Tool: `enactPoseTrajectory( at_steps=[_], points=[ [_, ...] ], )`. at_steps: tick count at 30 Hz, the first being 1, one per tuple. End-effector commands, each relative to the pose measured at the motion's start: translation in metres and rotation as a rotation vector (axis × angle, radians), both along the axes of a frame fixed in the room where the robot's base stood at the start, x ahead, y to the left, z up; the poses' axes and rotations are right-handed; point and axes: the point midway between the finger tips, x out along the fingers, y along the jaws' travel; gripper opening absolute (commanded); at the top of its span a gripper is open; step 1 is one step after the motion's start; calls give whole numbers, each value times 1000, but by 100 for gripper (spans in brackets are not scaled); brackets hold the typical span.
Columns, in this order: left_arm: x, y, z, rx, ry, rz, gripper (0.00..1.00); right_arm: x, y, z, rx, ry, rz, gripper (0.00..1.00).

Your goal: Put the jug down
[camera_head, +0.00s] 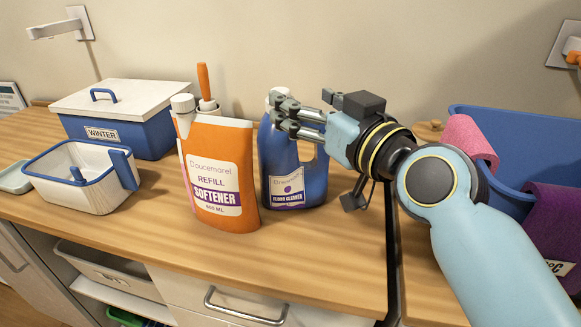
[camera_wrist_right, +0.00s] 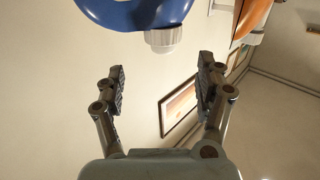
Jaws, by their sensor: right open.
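The blue floor cleaner jug (camera_head: 284,172) stands upright on the wooden counter, with its label facing me. My right gripper (camera_head: 285,112) is at the height of the jug's top, and its fingers hide part of the cap and neck. In the right wrist view the fingers of my right gripper (camera_wrist_right: 162,78) are spread with nothing between them. The jug's blue top (camera_wrist_right: 140,10) and white cap (camera_wrist_right: 163,40) show beyond the fingertips there. My left gripper is not in view.
An orange softener pouch (camera_head: 220,175) stands just left of the jug. A white-and-blue caddy (camera_head: 75,185) and a lidded blue WINTER box (camera_head: 135,130) are further left. A blue basket (camera_head: 530,135) with pink and purple cloths is at the right. The counter front is clear.

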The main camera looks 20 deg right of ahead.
Motion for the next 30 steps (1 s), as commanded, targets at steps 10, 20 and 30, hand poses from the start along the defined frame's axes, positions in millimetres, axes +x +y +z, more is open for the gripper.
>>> enactPoseTrajectory(
  at_steps=[10, 20, 30],
  points=[
    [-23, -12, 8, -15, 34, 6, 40, 38, 11, -2, 2, 0, 1, 71],
    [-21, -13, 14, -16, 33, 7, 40, 67, 17, -5, 0, 1, 1, 71],
    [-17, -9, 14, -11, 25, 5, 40, 67, 17, -6, 0, 1, 1, 45]
  ],
)
